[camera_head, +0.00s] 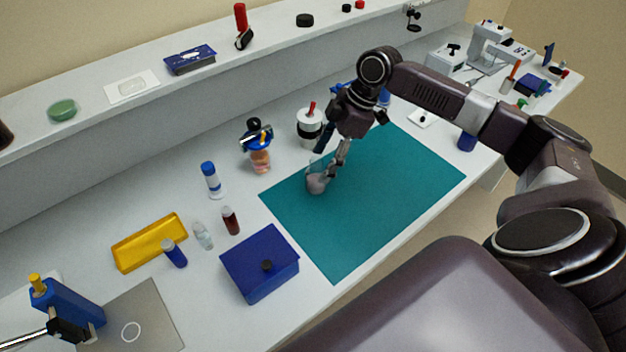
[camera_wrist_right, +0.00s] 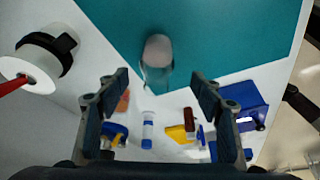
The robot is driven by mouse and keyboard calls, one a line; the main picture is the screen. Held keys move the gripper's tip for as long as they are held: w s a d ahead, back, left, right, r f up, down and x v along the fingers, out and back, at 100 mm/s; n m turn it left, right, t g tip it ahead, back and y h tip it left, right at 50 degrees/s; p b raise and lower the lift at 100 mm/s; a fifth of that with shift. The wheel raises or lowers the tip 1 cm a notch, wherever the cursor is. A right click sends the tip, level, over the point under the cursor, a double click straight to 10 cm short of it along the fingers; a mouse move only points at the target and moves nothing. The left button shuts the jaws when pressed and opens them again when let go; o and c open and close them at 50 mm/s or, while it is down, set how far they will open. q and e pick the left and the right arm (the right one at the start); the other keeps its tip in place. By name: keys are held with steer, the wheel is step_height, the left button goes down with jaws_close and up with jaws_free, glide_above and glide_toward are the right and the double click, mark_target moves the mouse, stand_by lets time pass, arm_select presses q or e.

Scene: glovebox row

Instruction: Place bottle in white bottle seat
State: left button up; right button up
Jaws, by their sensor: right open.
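My right gripper (camera_head: 328,166) is over the left part of the teal mat, pointing down. In the right wrist view its two fingers (camera_wrist_right: 160,80) are spread apart with nothing gripped. A small clear vessel with a greyish-pink part (camera_head: 316,184), perhaps the bottle, is on the mat right at the fingertips; in the wrist view (camera_wrist_right: 157,52) it lies just beyond the gap between them. A white-and-blue bottle (camera_head: 210,176) stands upright to the left, with a white base around its foot. I cannot tell for sure which white piece is the bottle seat. My left gripper does not show.
A white holder with a black band and red stick (camera_head: 308,130) stands behind the gripper. The mat's right side (camera_head: 400,190) is clear.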

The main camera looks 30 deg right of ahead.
mark_target(315, 175)
steer(key=shift+w+f+p, duration=0.2)
steer(key=shift+f+p, duration=0.15)
steer(key=shift+f, duration=0.65)
steer(key=p+x, duration=0.1)
steer(key=x, duration=0.2)
steer(key=shift+w+a+f, duration=0.1)
steer(key=shift+a+f, duration=0.1)
steer(key=shift+f, duration=0.05)
steer(key=shift+a+f, duration=0.1)
steer(key=shift+f, duration=0.25)
steer(key=shift+w+f, duration=0.1)
steer(key=shift+f, duration=0.1)
steer(key=c, duration=0.7)
steer(key=shift+r, duration=0.1)
steer(key=c, duration=0.8)
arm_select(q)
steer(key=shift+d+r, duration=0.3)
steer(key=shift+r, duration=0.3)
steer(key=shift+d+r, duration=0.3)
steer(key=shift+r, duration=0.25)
arm_select(e)
steer(key=shift+o, duration=0.2)
steer(key=shift+r, duration=0.2)
